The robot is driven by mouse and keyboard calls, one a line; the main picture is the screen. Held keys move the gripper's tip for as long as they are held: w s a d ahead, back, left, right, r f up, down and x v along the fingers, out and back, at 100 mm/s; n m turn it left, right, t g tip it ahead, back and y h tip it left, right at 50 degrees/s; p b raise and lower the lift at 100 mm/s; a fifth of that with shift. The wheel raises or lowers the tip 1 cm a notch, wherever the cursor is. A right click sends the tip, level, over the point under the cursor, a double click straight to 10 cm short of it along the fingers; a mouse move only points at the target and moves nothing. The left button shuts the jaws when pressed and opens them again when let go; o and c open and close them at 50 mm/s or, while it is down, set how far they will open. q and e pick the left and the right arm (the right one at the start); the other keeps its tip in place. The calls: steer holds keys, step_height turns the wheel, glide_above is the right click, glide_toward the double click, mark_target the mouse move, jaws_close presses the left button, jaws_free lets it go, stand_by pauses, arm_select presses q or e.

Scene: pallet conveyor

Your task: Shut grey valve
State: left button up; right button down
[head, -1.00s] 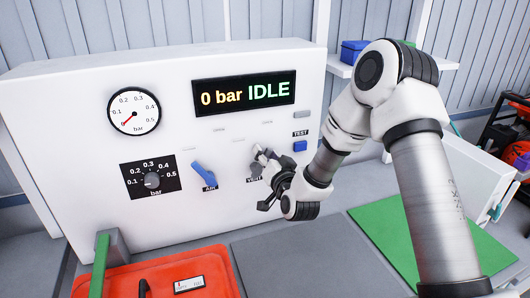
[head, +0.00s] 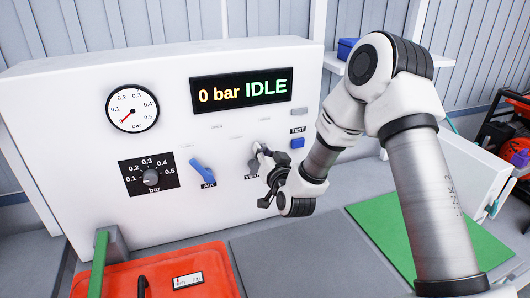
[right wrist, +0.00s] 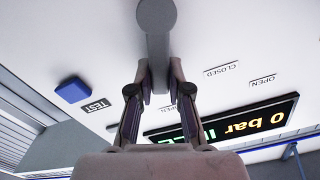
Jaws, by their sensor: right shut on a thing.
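The grey valve (head: 251,170) is on the white panel's front, right of the blue AIR valve (head: 203,171). My right gripper (head: 263,160) is at it and hides much of its handle in the head view. In the right wrist view the grey valve's round hub and straight lever (right wrist: 157,45) show clearly. The fingers of my right gripper (right wrist: 160,82) are on either side of the lever's end, shut on it. CLOSED and OPEN labels are on the panel beside it. My left gripper is not in view.
The display (head: 243,91) reads 0 bar IDLE. The gauge (head: 132,108) needle is near 0. An orange-red case (head: 110,282) and green mat (head: 470,245) lie in front.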

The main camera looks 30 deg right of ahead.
steer(key=a+n, duration=0.1)
steer(key=n, duration=0.2)
steer(key=a+n+b, duration=0.1)
steer(key=n, duration=0.1)
steer(key=shift+w+a+r, duration=0.15)
steer(key=shift+w+a, duration=0.15)
steer(key=n, duration=0.2)
steer(key=a+n, duration=0.1)
steer(key=a+n+b, duration=0.1)
steer(key=n, duration=0.1)
steer(key=shift+w+a+f+n, duration=0.15)
steer(key=shift+w+f+n, duration=0.15)
steer(key=shift+f, duration=0.05)
steer(key=c, duration=1.1)
jaws_free()
steer(key=shift+w+f, duration=0.1)
steer(key=shift+w, duration=0.05)
glide_toward(241, 151)
steer(key=shift+s, duration=0.3)
